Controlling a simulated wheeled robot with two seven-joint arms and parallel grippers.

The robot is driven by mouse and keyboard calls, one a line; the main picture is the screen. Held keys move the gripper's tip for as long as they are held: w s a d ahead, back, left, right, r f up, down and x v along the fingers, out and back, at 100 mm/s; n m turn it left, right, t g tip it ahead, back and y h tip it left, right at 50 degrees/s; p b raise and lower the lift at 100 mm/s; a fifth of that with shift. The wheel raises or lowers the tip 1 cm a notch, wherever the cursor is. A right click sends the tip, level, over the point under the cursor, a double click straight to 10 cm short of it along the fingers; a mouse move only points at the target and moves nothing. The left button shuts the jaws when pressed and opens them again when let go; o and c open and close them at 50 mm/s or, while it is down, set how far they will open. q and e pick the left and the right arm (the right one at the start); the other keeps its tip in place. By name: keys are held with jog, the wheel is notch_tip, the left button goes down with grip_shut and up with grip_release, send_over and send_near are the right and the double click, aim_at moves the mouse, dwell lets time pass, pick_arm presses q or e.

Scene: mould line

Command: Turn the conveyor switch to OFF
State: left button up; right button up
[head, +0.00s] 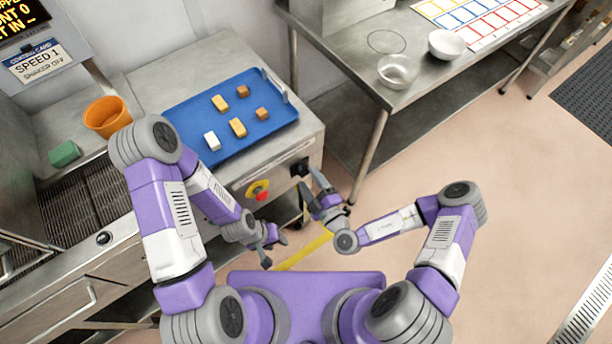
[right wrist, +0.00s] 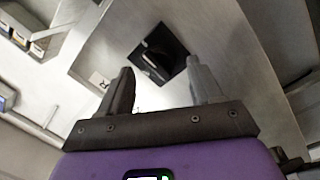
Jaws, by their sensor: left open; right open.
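The conveyor switch (head: 299,168) is a black square with a dark knob on the front face of the steel conveyor housing, near its right corner. In the right wrist view the switch (right wrist: 158,54) lies ahead of the fingertips, roughly between them, and its knob looks slanted. Its labels are not readable. My right gripper (head: 310,180) is open with its fingertips close to the switch; contact is not visible. The open fingers also show in the right wrist view (right wrist: 160,75). My left gripper (head: 275,253) is open and empty, low in front of the housing.
A red stop button (head: 262,196) on a yellow plate sits left of the switch. A blue tray (head: 180,112) with several small blocks lies on top. An orange cup (head: 106,117) and green block (head: 65,153) are left. A steel table (head: 345,45) with bowls stands right.

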aim_at(304, 171)
jog(key=x, duration=0.2)
jog(key=shift+w+a, duration=0.1)
jog(key=shift+w, duration=0.15)
jog(key=c, duration=1.1)
jog(key=shift+o, duration=0.2)
jog(key=n+y+p, duration=0.1)
jog(key=n+p, duration=0.5)
jog(key=n, duration=0.3)
jog(key=n+y+p, duration=0.1)
jog(key=n+p, duration=0.6)
jog(key=n, duration=0.3)
